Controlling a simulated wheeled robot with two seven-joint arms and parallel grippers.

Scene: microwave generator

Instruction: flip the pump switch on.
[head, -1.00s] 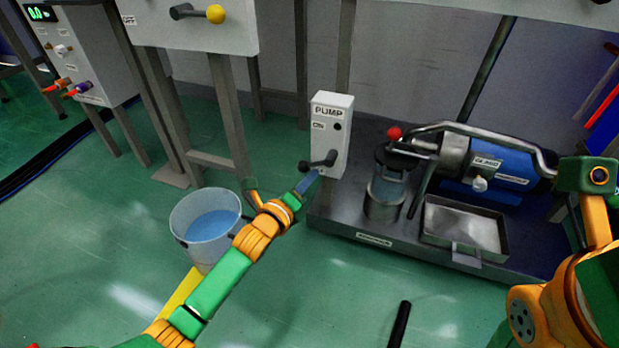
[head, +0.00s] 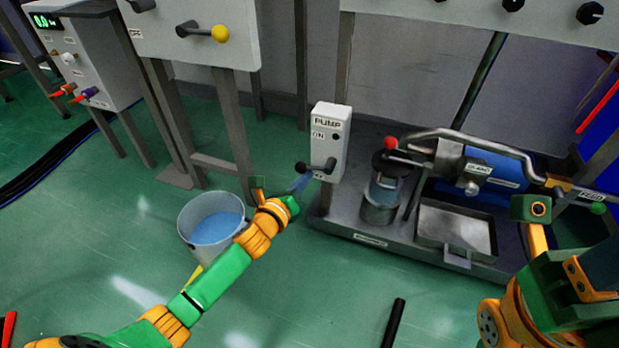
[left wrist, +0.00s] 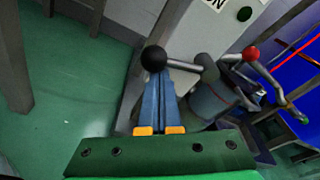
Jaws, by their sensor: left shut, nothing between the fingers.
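The pump switch box (head: 327,140) is a white upright box on a post, marked PUMP and ON, with a dark round spot beside the ON mark.
A bucket of water (head: 212,225) stands on the floor behind my left arm. Right of the switch, a metal base (head: 375,240) carries a red-knobbed pump, a tray and a blue cylinder. A cabinet (head: 190,40) stands on legs above. The green floor in front is mostly clear.

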